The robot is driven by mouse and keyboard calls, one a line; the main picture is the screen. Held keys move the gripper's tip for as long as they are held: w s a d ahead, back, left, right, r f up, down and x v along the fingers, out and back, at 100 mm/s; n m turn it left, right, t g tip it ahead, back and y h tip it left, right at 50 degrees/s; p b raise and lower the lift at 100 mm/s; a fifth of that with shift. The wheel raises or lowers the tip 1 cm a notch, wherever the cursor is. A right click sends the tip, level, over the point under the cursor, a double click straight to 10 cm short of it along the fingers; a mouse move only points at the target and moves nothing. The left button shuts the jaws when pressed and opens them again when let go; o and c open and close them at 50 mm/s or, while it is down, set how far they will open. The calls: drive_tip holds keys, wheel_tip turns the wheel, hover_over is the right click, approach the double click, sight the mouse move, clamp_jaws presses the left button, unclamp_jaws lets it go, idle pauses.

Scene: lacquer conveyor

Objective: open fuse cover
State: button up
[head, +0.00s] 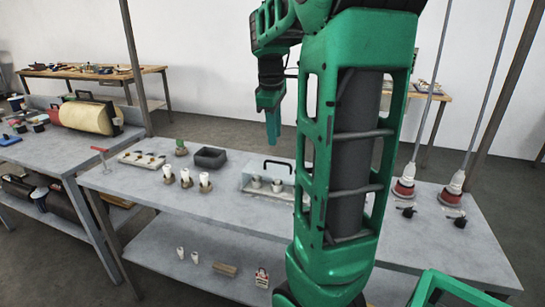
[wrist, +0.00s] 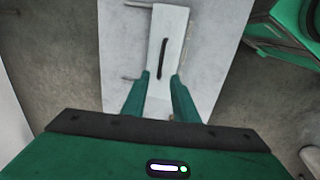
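The fuse cover (head: 284,176) is a clear box with a black handle on the middle table, over white fuses (head: 277,186). It looks closed. Part of it is hidden behind my arm. In the wrist view the cover (wrist: 175,28) is a pale, narrow panel with its dark handle (wrist: 163,58) running lengthwise. My gripper (head: 271,135) hangs above the table near the cover, pointing down. In the wrist view my gripper (wrist: 160,75) has its two green fingers apart with nothing held, one on each side of the panel's near part; the handle lies just ahead between their lines.
Left of the cover are several white fuses on brown bases (head: 186,180), a dark open bin (head: 210,157) and a switch board (head: 142,160). Red plugs on hanging cables (head: 452,190) stand at the right. A lower shelf (head: 215,255) holds small items.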

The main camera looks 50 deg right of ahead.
hover_over(275, 172)
wheel_tip(275, 172, down, 9)
idle(0.3)
clamp_jaws()
drive_tip(key=shift+d, duration=0.1)
idle(1.3)
